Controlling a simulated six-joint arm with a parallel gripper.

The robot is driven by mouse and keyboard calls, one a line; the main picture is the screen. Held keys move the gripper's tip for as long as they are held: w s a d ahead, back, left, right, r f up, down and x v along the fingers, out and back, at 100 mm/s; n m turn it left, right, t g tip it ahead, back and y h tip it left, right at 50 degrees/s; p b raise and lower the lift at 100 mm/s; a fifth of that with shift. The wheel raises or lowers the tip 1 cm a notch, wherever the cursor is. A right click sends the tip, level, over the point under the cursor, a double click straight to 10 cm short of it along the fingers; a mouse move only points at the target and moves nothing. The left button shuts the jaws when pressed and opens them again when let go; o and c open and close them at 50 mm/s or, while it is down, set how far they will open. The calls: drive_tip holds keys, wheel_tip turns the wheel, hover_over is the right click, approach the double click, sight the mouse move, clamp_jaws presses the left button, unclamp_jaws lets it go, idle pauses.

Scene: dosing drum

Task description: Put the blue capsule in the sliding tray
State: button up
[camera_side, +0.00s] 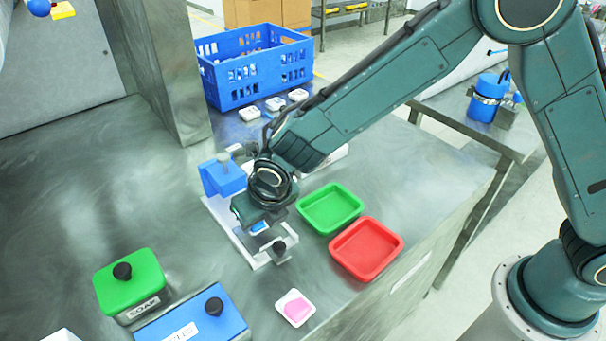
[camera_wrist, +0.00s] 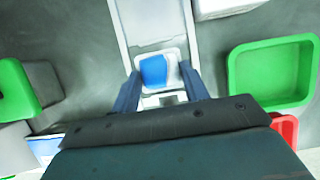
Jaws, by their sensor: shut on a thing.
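The blue capsule, a small white square pod with a blue face, shows between my fingers in the wrist view (camera_wrist: 154,70) and partly under my gripper in the side view (camera_side: 258,227). My gripper (camera_side: 260,222) is shut on it; its two dark blue fingers flank the pod in the wrist view (camera_wrist: 160,88). Below is a white frame (camera_side: 244,248) with a blue block (camera_side: 223,177) at its far end and a dark knob (camera_side: 279,249) at its near end. Its pale channel also shows in the wrist view (camera_wrist: 152,22). I cannot tell whether the capsule touches the sliding tray there.
A green tray (camera_side: 330,208) and a red tray (camera_side: 366,248) stand right of the frame. A pink capsule (camera_side: 295,308) lies in front. Lidded green (camera_side: 130,284) and blue (camera_side: 192,320) boxes stand front left. A blue crate (camera_side: 255,67) and several white pods are behind.

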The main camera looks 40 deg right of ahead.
drive_tip(key=shift+f, duration=0.95)
drive_tip(key=shift+f, duration=0.1)
drive_tip(key=o, duration=1)
drive_tip(key=v, duration=1.2)
